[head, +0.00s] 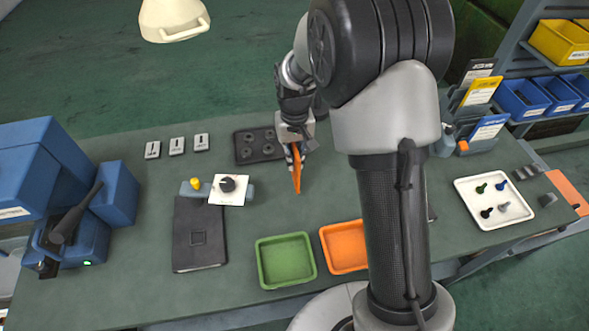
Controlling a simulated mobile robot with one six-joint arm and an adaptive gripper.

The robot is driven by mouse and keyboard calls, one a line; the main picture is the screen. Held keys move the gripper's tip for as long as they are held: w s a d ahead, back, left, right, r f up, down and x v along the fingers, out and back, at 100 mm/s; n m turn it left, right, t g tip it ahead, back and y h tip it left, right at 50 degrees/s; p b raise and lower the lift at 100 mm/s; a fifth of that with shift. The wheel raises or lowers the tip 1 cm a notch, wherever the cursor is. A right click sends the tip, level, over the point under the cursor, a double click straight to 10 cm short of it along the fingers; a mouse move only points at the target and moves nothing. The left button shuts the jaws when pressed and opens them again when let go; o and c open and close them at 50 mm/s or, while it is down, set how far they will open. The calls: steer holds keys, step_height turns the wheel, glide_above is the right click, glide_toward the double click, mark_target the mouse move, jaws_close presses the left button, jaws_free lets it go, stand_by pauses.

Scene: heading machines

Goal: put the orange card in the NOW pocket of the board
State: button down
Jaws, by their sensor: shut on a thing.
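The orange card (297,175) hangs from my gripper (295,149), on edge and steeply tilted, above the green bench. My gripper is shut on the card's upper end. A grey rack (455,103) at the right back holds a grey card (478,70), a yellow card (481,91) and a blue-and-white card (488,128). It may be the board, but my arm hides its left part. I cannot read a NOW label on any pocket.
A dark tray with round recesses (236,146) lies just left of the gripper. A green tray (286,262) and an orange tray (344,247) are at the front. A white tray (468,206) holds several small pieces. A black folder (198,245) lies left. My arm blocks the bench's middle right.

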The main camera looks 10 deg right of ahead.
steer(key=shift+f+b, duration=0.5)
steer(key=shift+f, duration=1.7)
steer(key=shift+f, duration=0.2)
steer(key=c, duration=1.7)
jaws_free()
